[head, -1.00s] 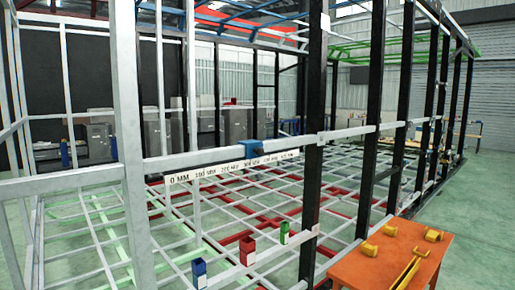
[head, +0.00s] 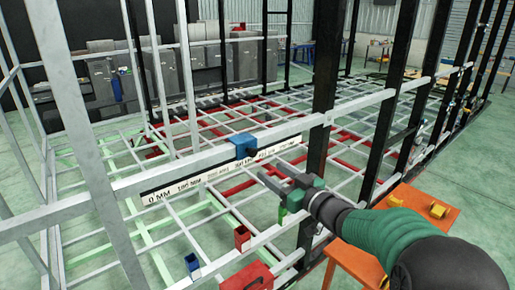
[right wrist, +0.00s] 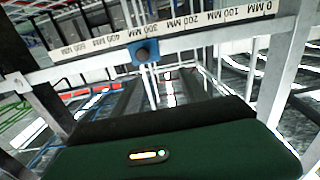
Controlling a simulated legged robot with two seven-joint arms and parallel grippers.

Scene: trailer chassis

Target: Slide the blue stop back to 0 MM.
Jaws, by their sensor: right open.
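The blue stop (head: 243,145) sits on the grey horizontal rail (head: 190,165), above a white scale strip (head: 185,186). The 0 MM mark is at the strip's left end in the head view. In the right wrist view the picture is turned over, with 0 MM at the right. There the stop (right wrist: 146,52) is near the 300 MM label. My right gripper (head: 271,177) is open and empty, a little below and right of the stop, apart from it. Its fingers point left toward the rail. My left gripper is not in view.
Black uprights (head: 326,90) stand right of the stop, and a grey post (head: 80,140) stands near the 0 MM end. Red (head: 242,238) and blue (head: 192,264) holders and a red box (head: 247,277) are on the lower rail. An orange table (head: 355,265) with yellow tools is at right.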

